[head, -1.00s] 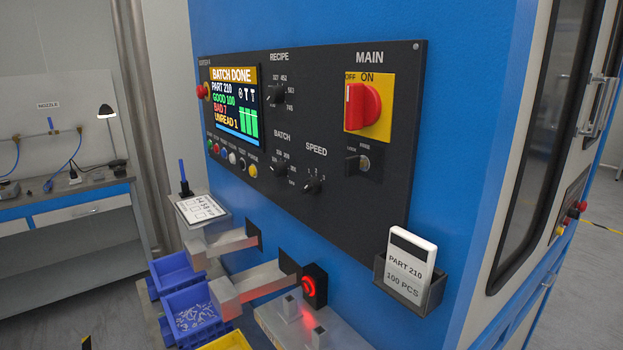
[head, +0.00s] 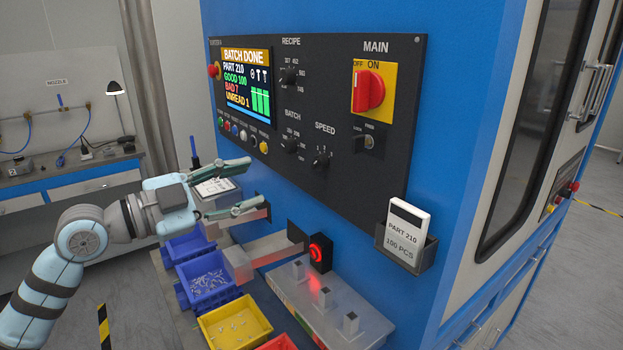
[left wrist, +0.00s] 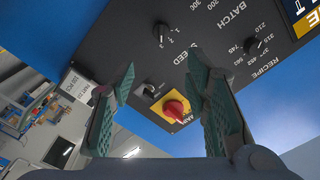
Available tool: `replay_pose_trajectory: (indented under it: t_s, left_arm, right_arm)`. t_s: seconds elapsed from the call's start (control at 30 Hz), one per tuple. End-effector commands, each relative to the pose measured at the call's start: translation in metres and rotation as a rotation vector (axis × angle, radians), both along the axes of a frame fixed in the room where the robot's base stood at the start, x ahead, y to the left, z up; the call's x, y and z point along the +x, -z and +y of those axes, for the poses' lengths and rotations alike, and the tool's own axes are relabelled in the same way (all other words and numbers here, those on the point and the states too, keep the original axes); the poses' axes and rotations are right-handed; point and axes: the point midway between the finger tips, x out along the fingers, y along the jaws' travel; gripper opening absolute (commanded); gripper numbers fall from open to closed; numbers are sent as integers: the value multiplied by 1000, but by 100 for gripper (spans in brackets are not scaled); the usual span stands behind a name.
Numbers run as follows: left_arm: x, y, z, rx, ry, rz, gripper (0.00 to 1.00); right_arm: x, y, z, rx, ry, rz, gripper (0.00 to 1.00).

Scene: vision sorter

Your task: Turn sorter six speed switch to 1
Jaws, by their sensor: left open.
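The sorter's black control panel (head: 330,100) carries the small black speed switch (head: 321,159) under the word SPEED. The marks around it are too small to tell its setting. It also shows in the left wrist view (left wrist: 162,32), at the top. My left gripper (head: 258,183) is open and empty, in front of the panel's lower left, to the left of the speed switch and apart from it. In the left wrist view its two green fingers (left wrist: 160,65) stand wide apart with the panel beyond them. My right gripper is not in view.
Nearby on the panel are the batch knob (head: 289,146), recipe knob (head: 289,76), key switch (head: 362,143) and red main switch (head: 370,90). Below stand blue bins (head: 208,278), a yellow bin (head: 236,325) and a clear-topped box (head: 345,320). A card holder (head: 408,247) juts out at right.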

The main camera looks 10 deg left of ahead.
Motion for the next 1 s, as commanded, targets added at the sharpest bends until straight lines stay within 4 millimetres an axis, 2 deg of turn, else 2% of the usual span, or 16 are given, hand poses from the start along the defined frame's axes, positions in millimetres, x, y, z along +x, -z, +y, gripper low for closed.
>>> replay_pose_trajectory:
  t_s: [0.03, 0.17, 0.4, 0.6, 0.77, 1.0]
  left_arm:
    - [1, -7, -1, -2, 4, -13, 42]
    - [13, -10, -12, -8, 8, -15, 42]
    - [65, -11, -58, -11, 11, -9, 42]
    - [99, -7, -84, -6, 6, -7, 42]
    - [108, -5, -92, -2, 6, -7, 42]
    - [109, -4, -92, -2, 5, -7, 42]
  right_arm:
    - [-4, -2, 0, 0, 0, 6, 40]
    - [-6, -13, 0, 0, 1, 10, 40]
    - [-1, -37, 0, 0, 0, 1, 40]
    - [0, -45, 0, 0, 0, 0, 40]
    - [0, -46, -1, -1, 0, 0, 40]
    - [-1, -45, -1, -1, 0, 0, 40]
